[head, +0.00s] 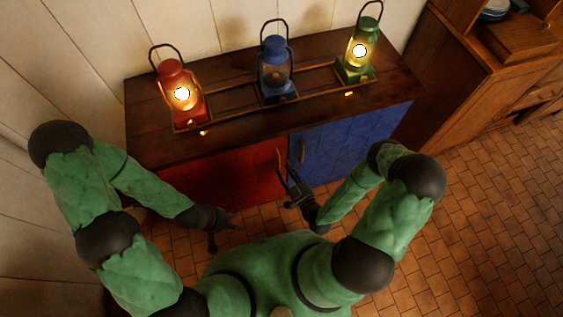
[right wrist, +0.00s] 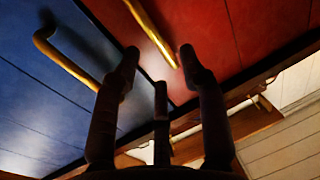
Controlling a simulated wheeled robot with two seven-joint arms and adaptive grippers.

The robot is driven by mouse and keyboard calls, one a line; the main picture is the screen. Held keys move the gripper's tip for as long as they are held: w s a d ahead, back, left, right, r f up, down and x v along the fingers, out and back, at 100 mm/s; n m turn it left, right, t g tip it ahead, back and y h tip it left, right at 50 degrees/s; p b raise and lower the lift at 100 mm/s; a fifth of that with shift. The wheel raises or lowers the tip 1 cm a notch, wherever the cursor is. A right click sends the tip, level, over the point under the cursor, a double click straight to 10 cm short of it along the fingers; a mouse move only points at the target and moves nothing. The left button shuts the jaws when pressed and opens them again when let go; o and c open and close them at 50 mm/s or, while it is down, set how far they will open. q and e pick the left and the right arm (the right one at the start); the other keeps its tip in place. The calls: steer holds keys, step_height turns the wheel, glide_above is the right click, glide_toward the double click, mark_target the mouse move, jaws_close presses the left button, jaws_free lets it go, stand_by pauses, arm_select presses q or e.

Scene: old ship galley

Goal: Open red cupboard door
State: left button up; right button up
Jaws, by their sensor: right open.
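The red cupboard door (head: 230,181) is shut, left of the blue door (head: 352,143), under the dark wooden top. Its brass handle (right wrist: 150,32) is upright near the seam between the doors. My right gripper (head: 289,181) is open in front of this handle. In the right wrist view, the handle's end shows between the fingertips of my right gripper (right wrist: 160,56); I cannot tell whether they touch. My left gripper (head: 224,231) looks open and empty, low in front of the red door and apart from it.
The blue door's handle (right wrist: 65,57) is close beside the red one. Red (head: 180,92), blue (head: 276,72) and green (head: 359,55) lanterns stand on the cupboard top (head: 240,143). A wooden cabinet (head: 470,80) stands at right. Tiled floor (head: 490,200) is clear at right.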

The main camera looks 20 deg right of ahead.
steer(key=shift+x, duration=1.95)
jaws_close()
